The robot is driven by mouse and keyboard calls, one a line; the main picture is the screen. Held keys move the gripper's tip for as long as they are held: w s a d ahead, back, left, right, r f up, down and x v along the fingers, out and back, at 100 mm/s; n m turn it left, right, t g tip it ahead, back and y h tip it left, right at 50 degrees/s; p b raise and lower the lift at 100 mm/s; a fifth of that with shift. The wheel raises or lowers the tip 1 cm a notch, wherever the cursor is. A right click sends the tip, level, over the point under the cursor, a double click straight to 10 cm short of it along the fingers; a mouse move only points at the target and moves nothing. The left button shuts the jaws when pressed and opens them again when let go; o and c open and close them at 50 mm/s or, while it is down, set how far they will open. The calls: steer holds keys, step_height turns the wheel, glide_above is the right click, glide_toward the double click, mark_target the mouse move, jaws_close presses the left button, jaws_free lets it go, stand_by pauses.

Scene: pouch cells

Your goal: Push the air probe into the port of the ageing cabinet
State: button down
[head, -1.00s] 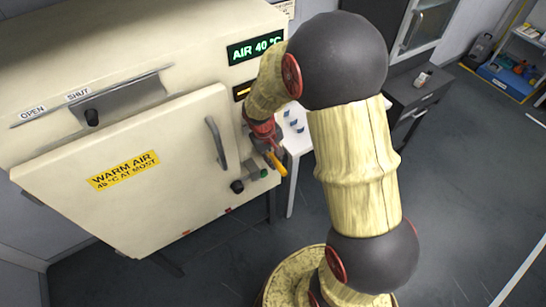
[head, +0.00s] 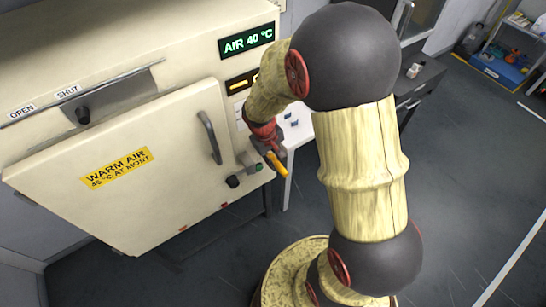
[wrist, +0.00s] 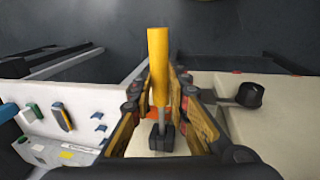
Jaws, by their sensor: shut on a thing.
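The air probe has a yellow handle (head: 276,162), which also stands upright in the wrist view (wrist: 158,65). A thin metal rod and a dark block (wrist: 160,136) show below the handle; I cannot tell whether they belong to the probe. My gripper (head: 268,146) is shut on the probe, with its fingers (wrist: 161,95) on both sides of the handle. The cream ageing cabinet (head: 190,120) stands left of my gripper, its display reading AIR 40 °C. A grey fitting (head: 248,161) sits on its front beside the probe. I cannot make out the port opening or whether the probe touches it.
The cabinet door (head: 125,175) is shut or nearly so, with a black knob (head: 233,181) near its lower right, also in the wrist view (wrist: 250,95). A white table (head: 296,130) with small blue items stands behind my gripper. Dark floor lies open at right.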

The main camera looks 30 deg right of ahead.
steer(key=shift+s, duration=1.1)
stand_by(0.6)
steer(key=shift+w+a, duration=0.1)
steer(key=shift+w, duration=3.45)
steer(key=c, duration=1.6)
jaws_free()
steer(key=shift+c, duration=0.2)
step_height(320, 180, up, 12)
steer(key=a, duration=0.2)
steer(key=shift+a+f, duration=0.15)
steer(key=shift+a, duration=0.05)
steer(key=shift+s, duration=0.1)
steer(key=shift+c, duration=0.5)
